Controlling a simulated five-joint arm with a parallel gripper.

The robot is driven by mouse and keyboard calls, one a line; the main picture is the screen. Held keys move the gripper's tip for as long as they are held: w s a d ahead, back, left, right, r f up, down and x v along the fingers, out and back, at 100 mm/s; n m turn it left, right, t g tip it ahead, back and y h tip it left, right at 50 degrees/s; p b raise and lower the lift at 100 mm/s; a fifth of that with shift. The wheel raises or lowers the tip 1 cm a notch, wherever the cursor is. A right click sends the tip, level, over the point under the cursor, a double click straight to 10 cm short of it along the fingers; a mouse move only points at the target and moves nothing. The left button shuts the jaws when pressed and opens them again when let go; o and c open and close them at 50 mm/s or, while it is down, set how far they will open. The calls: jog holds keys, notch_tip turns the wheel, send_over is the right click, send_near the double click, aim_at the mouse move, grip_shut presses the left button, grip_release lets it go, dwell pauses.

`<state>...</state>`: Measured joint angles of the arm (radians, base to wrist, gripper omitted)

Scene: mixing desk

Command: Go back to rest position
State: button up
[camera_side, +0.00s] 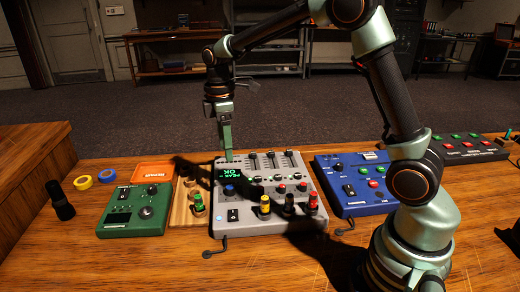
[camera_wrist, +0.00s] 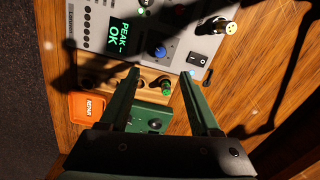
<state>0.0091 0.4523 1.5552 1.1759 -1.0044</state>
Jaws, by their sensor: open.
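My gripper (camera_side: 226,142) hangs above the back left part of the grey mixer (camera_side: 238,220), fingers pointing down. In the wrist view my gripper (camera_wrist: 160,95) shows two green fingers spread apart with nothing between them. The mixer's small screen (camera_wrist: 130,33) reads "PEAK-- OK" in green letters. The mixer carries several sliders, a blue knob (camera_wrist: 161,52) and several coloured plugs along its front. From the side view I cannot tell whether a fingertip touches the mixer.
A wooden block (camera_side: 181,212) with a green-banded plug (camera_side: 198,203) stands left of the mixer, beside a green box (camera_side: 138,212) and an orange case (camera_side: 153,172). A blue box (camera_side: 345,199) sits to the right. Tape rolls (camera_side: 83,183) lie far left. Space above the desk is clear.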

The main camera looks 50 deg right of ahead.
jog(key=s+r+m+t, duration=0.3)
jog(key=s+r+m, duration=0.1)
jog(key=s, duration=0.4)
jog(key=s+r+m+t, duration=0.3)
jog(key=s+r+m, duration=0.1)
jog(key=s+m, duration=0.3)
jog(key=shift+s+a+r, duration=0.2)
jog(key=shift+s, duration=0.5)
